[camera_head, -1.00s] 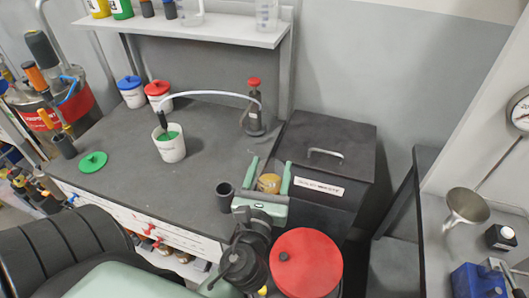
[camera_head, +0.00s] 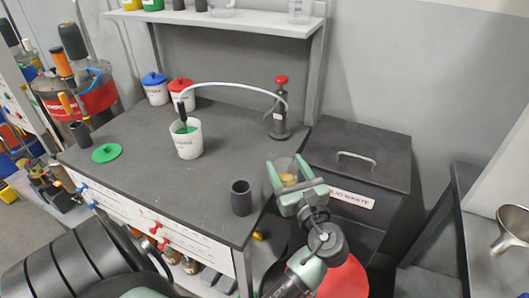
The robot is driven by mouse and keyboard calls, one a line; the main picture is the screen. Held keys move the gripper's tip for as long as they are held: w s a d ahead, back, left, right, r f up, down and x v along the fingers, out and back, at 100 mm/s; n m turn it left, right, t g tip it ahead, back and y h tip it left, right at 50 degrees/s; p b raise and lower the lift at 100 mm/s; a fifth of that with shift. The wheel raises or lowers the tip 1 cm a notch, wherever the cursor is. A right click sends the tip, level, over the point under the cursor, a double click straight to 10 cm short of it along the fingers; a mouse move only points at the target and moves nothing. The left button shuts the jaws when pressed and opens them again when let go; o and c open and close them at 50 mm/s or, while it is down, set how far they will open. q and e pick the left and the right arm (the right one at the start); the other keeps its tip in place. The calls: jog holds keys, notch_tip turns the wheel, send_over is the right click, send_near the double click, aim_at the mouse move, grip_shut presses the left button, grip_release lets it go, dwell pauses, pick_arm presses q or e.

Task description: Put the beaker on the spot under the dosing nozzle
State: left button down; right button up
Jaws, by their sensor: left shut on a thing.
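On the bench behind stands a dark pump bottle (camera_head: 280,122) with a red knob. A thin pale hose (camera_head: 225,85) arcs left from it to a white pot (camera_head: 189,145) with green inside. I cannot make out a dosing nozzle or its spot for certain.
A dark cup (camera_head: 241,198) stands near the bench's front edge, left of the gripper. The waste box (camera_head: 360,150) is close on the right. A green lid (camera_head: 107,153) lies at the left. The middle of the bench is clear. A funnel (camera_head: 510,228) is far right.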

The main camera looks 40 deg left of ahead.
aim_at(281, 163)
pick_arm(q)
jog(key=x, duration=0.6)
jog(key=f+p+x, duration=0.1)
jog(key=x, duration=0.5)
jog(key=p+x, duration=0.1)
jog(key=x, duration=0.5)
jog(key=shift+f, duration=0.3)
jog(key=shift+f, duration=0.1)
jog(key=shift+c, duration=2.1)
grip_release()
jog(key=shift+s, duration=0.1)
jog(key=b+v, duration=0.1)
jog(key=v, duration=1.1)
